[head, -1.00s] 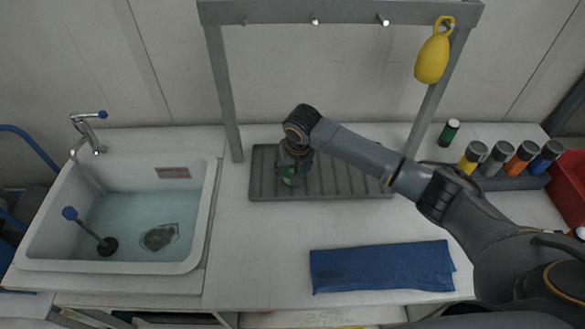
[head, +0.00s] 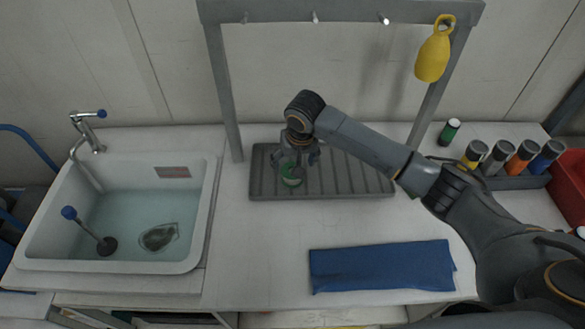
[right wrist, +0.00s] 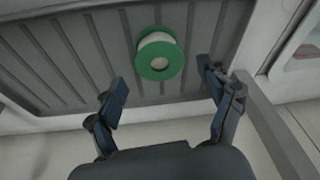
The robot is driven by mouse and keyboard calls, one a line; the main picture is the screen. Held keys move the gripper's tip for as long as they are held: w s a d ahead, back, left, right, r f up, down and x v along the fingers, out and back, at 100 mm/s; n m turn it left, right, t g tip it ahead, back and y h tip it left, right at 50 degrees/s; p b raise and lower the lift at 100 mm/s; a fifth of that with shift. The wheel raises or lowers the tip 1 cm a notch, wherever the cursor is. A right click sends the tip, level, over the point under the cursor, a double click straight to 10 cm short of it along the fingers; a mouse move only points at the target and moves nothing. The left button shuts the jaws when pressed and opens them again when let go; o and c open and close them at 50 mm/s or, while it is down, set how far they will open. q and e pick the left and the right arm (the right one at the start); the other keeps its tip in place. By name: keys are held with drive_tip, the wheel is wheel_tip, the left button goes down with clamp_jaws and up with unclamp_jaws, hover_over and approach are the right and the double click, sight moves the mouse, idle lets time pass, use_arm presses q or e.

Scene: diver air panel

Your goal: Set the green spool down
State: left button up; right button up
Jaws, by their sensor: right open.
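The green spool (head: 292,175) has green flanges and a white middle. It stands on the left part of the grey ribbed tray (head: 350,185) in the head view. The spool also shows in the right wrist view (right wrist: 159,56), resting on the ribbed surface. My right gripper (head: 298,162) is over the tray at the spool. In the right wrist view its two fingers (right wrist: 162,90) are spread wide, with the spool beyond them and clear of both. My left gripper is not in view.
A sink (head: 130,215) with water is at the left. A blue cloth (head: 382,267) lies on the counter in front of the tray. A green-and-black container (head: 449,132) and several coloured cylinders (head: 521,156) stand at the right. A grey frame (head: 224,95) with a yellow float (head: 434,55) rises behind.

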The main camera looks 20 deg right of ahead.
drive_tip(key=v, duration=0.8)
drive_tip(key=shift+b, duration=0.35)
drive_tip(key=shift+s, duration=0.1)
